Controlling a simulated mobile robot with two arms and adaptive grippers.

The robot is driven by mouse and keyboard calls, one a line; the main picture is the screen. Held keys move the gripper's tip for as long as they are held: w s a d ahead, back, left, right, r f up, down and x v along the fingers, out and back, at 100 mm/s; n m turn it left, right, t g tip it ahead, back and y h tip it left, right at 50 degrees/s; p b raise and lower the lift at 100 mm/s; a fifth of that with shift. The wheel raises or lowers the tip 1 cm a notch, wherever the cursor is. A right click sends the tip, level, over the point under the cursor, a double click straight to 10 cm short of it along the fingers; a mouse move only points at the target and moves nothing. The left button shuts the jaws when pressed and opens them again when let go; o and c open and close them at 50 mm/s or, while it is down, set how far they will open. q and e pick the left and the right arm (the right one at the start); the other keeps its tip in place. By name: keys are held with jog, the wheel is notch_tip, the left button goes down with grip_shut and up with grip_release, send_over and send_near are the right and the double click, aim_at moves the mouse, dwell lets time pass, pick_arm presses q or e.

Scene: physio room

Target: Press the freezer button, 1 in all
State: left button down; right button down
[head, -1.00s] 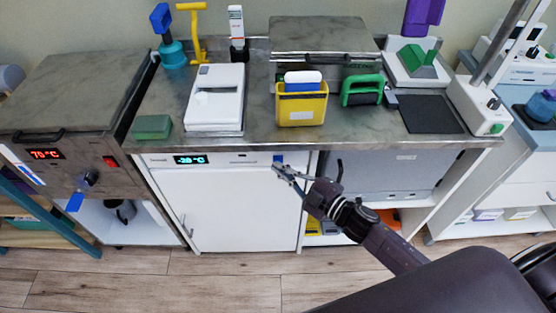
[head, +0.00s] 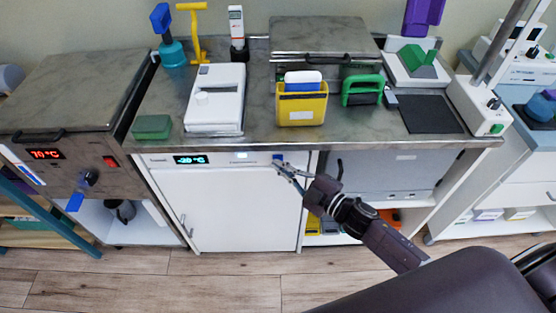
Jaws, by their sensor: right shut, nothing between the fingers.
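The freezer (head: 235,205) is a white cabinet under the steel worktop. Its top strip carries a lit blue display (head: 190,160), a small bright white light (head: 241,156) and a small blue button (head: 278,158) near the right end. My right gripper (head: 279,166) is shut and empty, with its fingertips just at the lower edge of the blue button. I cannot tell whether they touch it. My left gripper is not in view.
The steel worktop (head: 350,133) overhangs the freezer front. It carries a yellow bin (head: 302,108), a white device (head: 215,100) and a green-handled tool (head: 362,88). A heater cabinet (head: 80,170) with a red display stands at left. The floor in front is clear.

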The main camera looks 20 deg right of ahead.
jog(key=shift+s+a+p, duration=0.2)
jog(key=shift+s+p, duration=0.1)
jog(key=shift+s, duration=0.55)
jog(key=s, duration=0.2)
jog(key=s+a+p, duration=0.1)
jog(key=s, duration=0.1)
jog(key=shift+s+a, duration=0.2)
jog(key=shift+s, duration=0.2)
dwell(0.5)
